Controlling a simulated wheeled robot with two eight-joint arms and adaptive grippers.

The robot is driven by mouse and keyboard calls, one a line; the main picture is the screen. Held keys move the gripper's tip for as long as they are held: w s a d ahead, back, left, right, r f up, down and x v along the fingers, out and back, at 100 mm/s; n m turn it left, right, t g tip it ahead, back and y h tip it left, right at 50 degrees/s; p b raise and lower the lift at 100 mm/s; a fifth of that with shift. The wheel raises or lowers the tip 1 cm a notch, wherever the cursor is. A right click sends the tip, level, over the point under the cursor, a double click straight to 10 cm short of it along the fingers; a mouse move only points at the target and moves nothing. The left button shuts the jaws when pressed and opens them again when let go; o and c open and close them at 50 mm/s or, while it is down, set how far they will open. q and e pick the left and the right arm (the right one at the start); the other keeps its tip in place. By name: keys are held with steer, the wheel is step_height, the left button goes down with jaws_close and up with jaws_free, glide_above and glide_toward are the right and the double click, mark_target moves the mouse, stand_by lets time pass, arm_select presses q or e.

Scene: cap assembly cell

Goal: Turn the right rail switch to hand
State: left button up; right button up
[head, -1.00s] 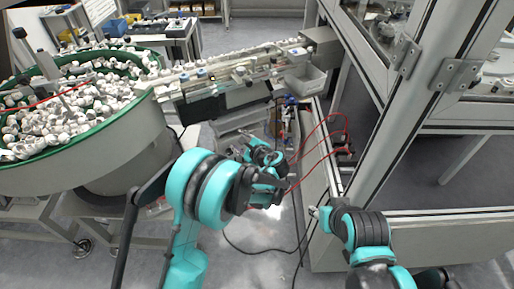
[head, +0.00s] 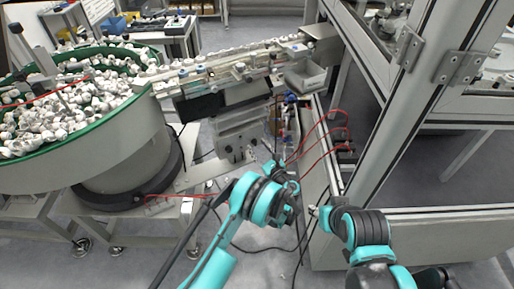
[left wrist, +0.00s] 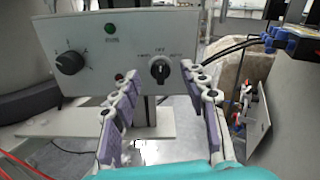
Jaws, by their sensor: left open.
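The grey control panel (left wrist: 100,45) fills the upper left of the left wrist view. Its black rotary switch (left wrist: 160,70) with a pale pointer is on the right side of the panel, with labels too blurred to read surely. The pointer looks roughly upright. My left gripper (left wrist: 160,80) is open, its purple-padded fingers to either side below the switch; contact with it cannot be told. In the head view, my left gripper (head: 283,172) is below the rail feeder (head: 230,72). My right gripper (head: 316,211) is at the lower right, its jaws too small to judge.
A black knob (left wrist: 69,60), green lamp (left wrist: 110,29) and red button (left wrist: 119,78) sit on the same panel. The bowl feeder (head: 120,155) is at the left. Red cables (head: 325,135) hang near the cabinet frame (head: 395,120) at the right. Dark hoses (left wrist: 235,48) are right of the panel.

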arm_select(q)
steer(key=shift+w+a, duration=0.35)
steer(key=shift+w, duration=0.3)
jaws_close()
